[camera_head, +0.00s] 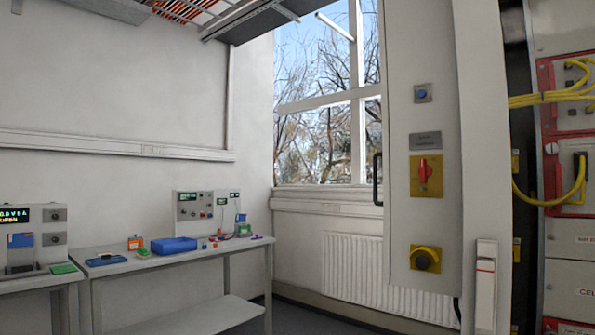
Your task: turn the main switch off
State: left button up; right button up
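The main switch (423,173) is a red handle on a yellow square plate, on the front of a tall light grey cabinet (400,120) right of centre. The red handle looks upright. A small dark label sits just above the plate. Neither of my grippers shows in the head view, so nothing is seen touching the switch.
A blue button (421,93) is above the switch, and a yellow fitting with a dark round centre (425,258) is below it. A dark door handle (377,179) is at the cabinet's left edge. Yellow cables (549,98) hang at right. A workbench (180,262) stands at left.

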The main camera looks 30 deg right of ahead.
aim_at(425, 170)
jog(key=u, duration=0.05)
jog(key=i, duration=1.9)
jog(key=z, duration=1.55)
jog(key=i, duration=0.95)
jog(key=z, duration=1)
